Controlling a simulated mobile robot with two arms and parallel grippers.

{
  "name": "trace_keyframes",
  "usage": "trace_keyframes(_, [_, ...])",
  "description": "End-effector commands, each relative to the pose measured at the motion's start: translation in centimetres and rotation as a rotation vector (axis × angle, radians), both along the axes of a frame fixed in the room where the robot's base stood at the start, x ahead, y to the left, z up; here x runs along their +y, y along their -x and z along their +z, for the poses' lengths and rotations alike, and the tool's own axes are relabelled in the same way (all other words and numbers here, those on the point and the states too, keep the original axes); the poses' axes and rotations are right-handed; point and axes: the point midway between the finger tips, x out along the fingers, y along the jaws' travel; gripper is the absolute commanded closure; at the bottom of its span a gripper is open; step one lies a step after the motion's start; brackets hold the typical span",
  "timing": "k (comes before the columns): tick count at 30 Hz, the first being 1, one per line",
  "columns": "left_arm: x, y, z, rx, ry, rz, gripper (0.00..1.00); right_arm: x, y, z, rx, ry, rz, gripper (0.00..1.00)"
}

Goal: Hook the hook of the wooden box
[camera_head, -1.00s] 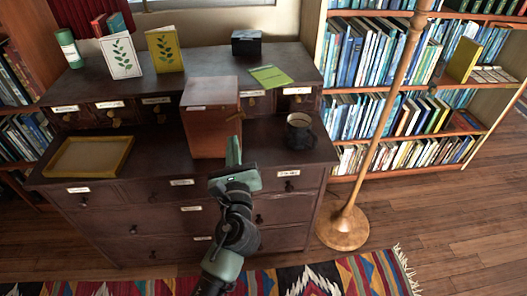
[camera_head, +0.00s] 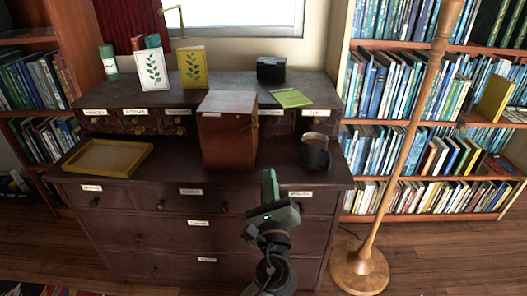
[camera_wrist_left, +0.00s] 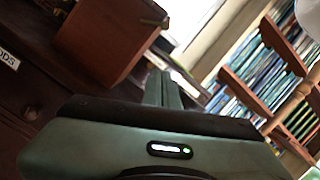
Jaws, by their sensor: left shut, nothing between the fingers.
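The wooden box (camera_head: 226,142) is a tall reddish-brown box standing on the dresser top. A small brass-coloured hook (camera_head: 254,119) shows at its upper right side; I cannot tell whether it is fastened. In the left wrist view the box (camera_wrist_left: 103,38) is at the top left, tilted by the camera angle. My left gripper (camera_head: 269,174) is shut and empty, in front of the dresser, below and right of the box and apart from it. Its fingers (camera_wrist_left: 162,88) also show in the left wrist view. My right gripper is not in view.
A dark mug (camera_head: 315,155) stands right of the box. A shallow yellow-rimmed tray (camera_head: 108,158) lies at the left. Upright books (camera_head: 192,68), a green booklet (camera_head: 291,98) and a black box (camera_head: 271,69) are on the raised back. A lamp pole (camera_head: 408,140) stands at the right.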

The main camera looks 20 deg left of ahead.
Motion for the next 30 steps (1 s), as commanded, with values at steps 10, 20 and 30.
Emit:
trace_keyframes(10, [2.0,-5.5,1.5,-0.004,-0.001,0.001,1.00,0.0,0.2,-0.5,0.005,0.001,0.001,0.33])
trace_keyframes(20, [4.2,-8.7,4.1,-0.002,0.002,0.000,1.00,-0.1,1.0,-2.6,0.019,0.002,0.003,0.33])
trace_keyframes(30, [5.2,-8.5,5.6,-0.001,0.000,0.000,1.00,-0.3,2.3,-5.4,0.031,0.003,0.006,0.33])
